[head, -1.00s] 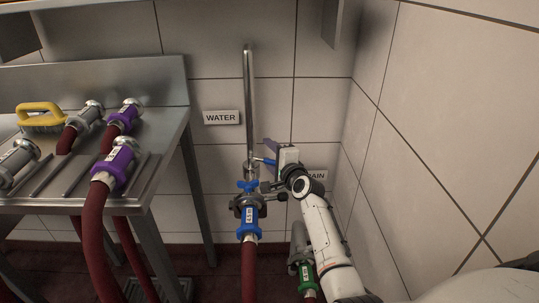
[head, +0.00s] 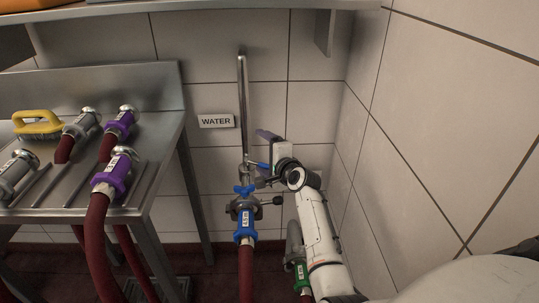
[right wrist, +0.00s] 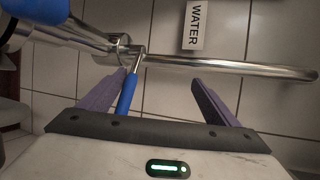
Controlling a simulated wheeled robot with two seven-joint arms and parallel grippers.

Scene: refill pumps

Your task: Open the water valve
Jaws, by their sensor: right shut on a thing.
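The water valve is on the upright steel pipe (head: 243,105) right of the WATER sign (head: 216,121). Its slim blue lever (head: 258,165) points right in the head view and also shows in the right wrist view (right wrist: 127,95). My right gripper (head: 265,152), with purple fingers, is at the lever. In the right wrist view the lever lies between the fingers (right wrist: 160,78), close against the left one. Below the valve are a blue knob (head: 245,190) and a blue-collared coupling (head: 245,222) with a red hose. My left gripper is not in view.
A steel bench (head: 160,150) on the left carries a yellow brush (head: 38,123) and several hose couplings, some purple. A tiled side wall (head: 440,130) closes off the right. A shelf is overhead.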

